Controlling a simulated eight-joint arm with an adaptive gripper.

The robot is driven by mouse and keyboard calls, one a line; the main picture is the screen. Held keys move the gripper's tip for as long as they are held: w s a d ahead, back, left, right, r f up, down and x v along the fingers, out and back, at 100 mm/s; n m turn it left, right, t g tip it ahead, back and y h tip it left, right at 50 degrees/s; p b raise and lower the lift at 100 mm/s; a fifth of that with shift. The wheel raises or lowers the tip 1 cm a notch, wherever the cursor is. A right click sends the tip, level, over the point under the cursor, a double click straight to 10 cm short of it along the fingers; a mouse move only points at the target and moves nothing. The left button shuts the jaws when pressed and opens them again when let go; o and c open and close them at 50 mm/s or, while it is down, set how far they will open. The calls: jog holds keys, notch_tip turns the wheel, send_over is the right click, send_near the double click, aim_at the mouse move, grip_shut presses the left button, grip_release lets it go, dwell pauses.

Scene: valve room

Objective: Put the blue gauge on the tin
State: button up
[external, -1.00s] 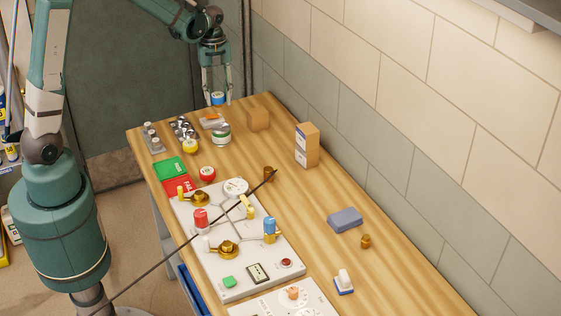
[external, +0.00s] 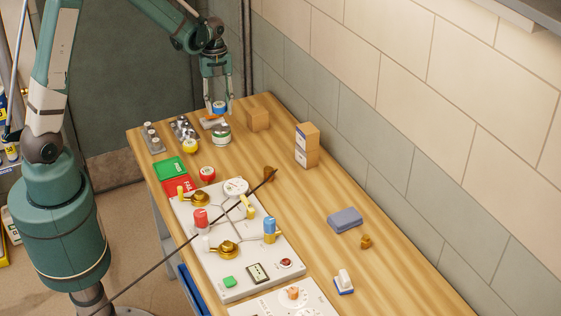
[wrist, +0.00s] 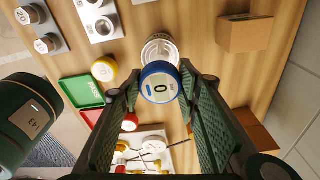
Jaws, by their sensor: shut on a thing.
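The blue gauge (external: 219,107) is held between the fingertips of my gripper (external: 219,108), which is shut on it. In the wrist view the gauge (wrist: 159,82) shows a blue rim and a white face reading 0. The tin (external: 221,134), a pale can with a green band, stands on the table just below the gauge in the external view. In the wrist view the tin (wrist: 160,46) shows partly behind the gauge, its lower part hidden. The gauge appears held above the tin; I cannot tell the exact gap.
A cardboard box (external: 258,119) stands right of the tin. Metal blocks (external: 184,129) with round pieces lie left. The valve panel (external: 242,275) fills the near table.

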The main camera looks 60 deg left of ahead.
aim_at(218, 102)
jog(key=shift+f, duration=0.6)
jog(key=shift+f, duration=0.1)
jog(key=shift+f, duration=2)
jog(key=shift+f, duration=0.15)
jog(key=o, duration=1)
jog(key=shift+w+a+r, duration=0.1)
jog(key=shift+a+r, duration=0.1)
jog(key=shift+r, duration=1.85)
jog(key=shift+s+a+r, duration=0.1)
jog(key=shift+a+r, duration=0.15)
jog(key=shift+r, duration=1.8)
jog(key=shift+w+a+r, duration=0.1)
jog(key=shift+a+r, duration=0.1)
jog(key=shift+r, duration=1.85)
